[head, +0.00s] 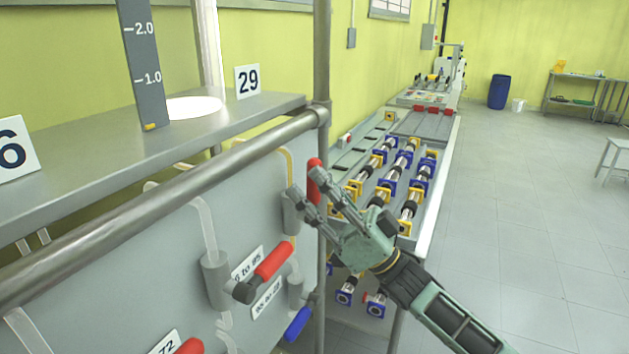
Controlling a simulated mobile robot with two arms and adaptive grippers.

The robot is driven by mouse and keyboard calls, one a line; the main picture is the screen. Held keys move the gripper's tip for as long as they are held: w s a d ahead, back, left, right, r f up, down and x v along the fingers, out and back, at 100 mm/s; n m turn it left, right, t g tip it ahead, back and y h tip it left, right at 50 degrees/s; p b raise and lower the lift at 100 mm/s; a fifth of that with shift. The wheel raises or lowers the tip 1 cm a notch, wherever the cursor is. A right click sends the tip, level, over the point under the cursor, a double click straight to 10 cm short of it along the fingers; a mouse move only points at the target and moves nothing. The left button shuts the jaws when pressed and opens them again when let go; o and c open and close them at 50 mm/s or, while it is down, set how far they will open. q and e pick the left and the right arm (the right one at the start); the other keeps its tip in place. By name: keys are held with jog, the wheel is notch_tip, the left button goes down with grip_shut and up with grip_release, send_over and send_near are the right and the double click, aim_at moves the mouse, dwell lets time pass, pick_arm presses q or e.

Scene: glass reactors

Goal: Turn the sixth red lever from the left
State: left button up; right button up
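A panel (130,270) on the left carries red levers. One red lever (315,168) stands upright near the panel's right edge. A second red lever (274,260) is tilted on a grey valve body lower down, and part of a third (190,346) shows at the bottom edge. My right gripper (308,187) is at the upright red lever, with its two fingers parted. The fingers cover the lower part of that lever, and I cannot tell whether they touch it. My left gripper is not in view. Which lever is sixth cannot be counted here.
A blue lever (297,324) sits low on the panel. A metal rail (170,205) runs along the panel's top and meets a vertical post (322,60). A bench with blue and yellow pipe fittings (386,188) stands behind the gripper.

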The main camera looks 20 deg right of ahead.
jog(key=v, duration=1.1)
